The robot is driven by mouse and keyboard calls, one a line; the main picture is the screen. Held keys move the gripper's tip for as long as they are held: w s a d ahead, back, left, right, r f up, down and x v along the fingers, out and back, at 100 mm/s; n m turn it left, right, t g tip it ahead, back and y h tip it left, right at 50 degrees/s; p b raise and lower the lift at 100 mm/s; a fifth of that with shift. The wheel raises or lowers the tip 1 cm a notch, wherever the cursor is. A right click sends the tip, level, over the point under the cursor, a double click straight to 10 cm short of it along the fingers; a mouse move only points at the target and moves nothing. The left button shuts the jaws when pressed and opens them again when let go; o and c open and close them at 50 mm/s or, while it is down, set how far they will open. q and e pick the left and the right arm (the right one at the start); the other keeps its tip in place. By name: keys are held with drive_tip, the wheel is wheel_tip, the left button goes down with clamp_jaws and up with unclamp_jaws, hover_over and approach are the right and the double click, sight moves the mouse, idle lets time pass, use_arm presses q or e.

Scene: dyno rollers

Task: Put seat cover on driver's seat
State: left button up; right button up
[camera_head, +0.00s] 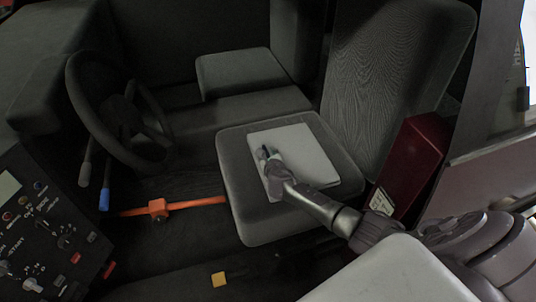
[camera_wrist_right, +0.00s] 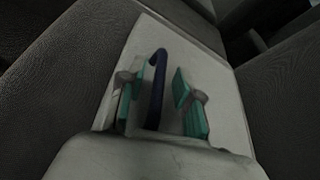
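The seat cover (camera_head: 305,150) is a pale flat panel lying on the dark cushion of the driver's seat (camera_head: 262,222). It lies slightly askew, with cushion showing around it. It also fills the middle of the right wrist view (camera_wrist_right: 215,85). A dark blue curved handle (camera_wrist_right: 157,90) rises from the cover. My right gripper (camera_head: 268,153) is low over the cover's left part. In the wrist view its teal fingers (camera_wrist_right: 160,95) are apart, with the handle between them and a gap on the right side. My left gripper is out of view.
The steering wheel (camera_head: 118,112) and a blue-tipped lever (camera_head: 104,198) are left of the seat. A control panel (camera_head: 40,235) is at lower left. A dark red box (camera_head: 412,160) stands beside the tall backrest (camera_head: 395,70).

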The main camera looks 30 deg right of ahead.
drive_tip(key=shift+r, duration=0.1)
drive_tip(key=shift+r, duration=0.15)
drive_tip(key=p+v, duration=0.3)
drive_tip(key=v, duration=0.8)
drive_tip(key=shift+s+a, duration=0.1)
drive_tip(key=shift+s, duration=0.1)
drive_tip(key=shift+s+a+r, duration=0.1)
drive_tip(key=shift+s, duration=0.15)
